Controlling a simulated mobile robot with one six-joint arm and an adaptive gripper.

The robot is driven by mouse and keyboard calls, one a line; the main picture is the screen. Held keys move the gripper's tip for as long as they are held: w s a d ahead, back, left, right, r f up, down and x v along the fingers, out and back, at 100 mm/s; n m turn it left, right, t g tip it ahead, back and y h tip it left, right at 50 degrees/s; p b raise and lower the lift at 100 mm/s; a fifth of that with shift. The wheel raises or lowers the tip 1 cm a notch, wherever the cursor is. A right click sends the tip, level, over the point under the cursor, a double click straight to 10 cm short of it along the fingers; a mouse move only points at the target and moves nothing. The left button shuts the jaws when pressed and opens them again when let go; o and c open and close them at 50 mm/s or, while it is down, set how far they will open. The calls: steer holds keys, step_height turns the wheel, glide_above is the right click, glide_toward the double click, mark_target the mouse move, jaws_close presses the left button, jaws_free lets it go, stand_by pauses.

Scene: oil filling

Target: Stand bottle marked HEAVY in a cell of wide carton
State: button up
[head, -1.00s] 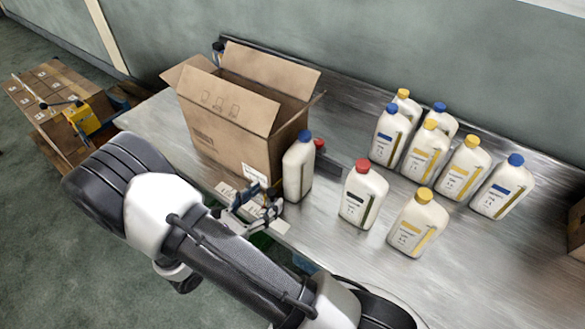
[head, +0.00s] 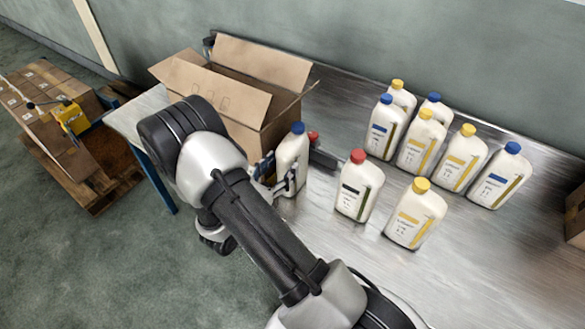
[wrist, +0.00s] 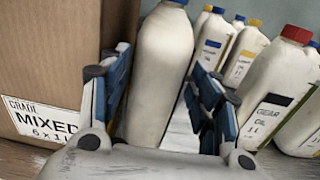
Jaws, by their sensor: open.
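A white bottle with a blue cap (head: 291,160) stands upright at the right side of an open brown carton (head: 262,105). In the wrist view the bottle (wrist: 160,75) stands between the two blue-padded fingers of my gripper (wrist: 160,105). The fingers are open, with a gap visible on the right. In the head view my gripper (head: 268,175) is at the bottle's left side, partly hidden by my arm. No label shows on this bottle, and I cannot read HEAVY anywhere. The carton's label (wrist: 40,120) reads MIXED 6 x 1 L. Its cells are hidden by flaps and walls.
A red-capped bottle (head: 357,187) labelled GEAR OIL and a yellow-capped bottle (head: 414,215) stand to the right. Several blue- and yellow-capped bottles (head: 420,142) stand behind them. A dark object with a red top (head: 320,152) is just behind the bottle. Bare table (head: 475,270) lies front right.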

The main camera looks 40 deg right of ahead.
mark_target(289, 155)
steer(key=x, duration=0.1)
steer(key=b+x, duration=0.1)
steer(key=x, duration=0.3)
steer(key=shift+r, duration=0.4)
steer(key=shift+a, duration=0.1)
steer(key=shift+c, duration=0.3)
jaws_close()
steer(key=shift+r, duration=0.1)
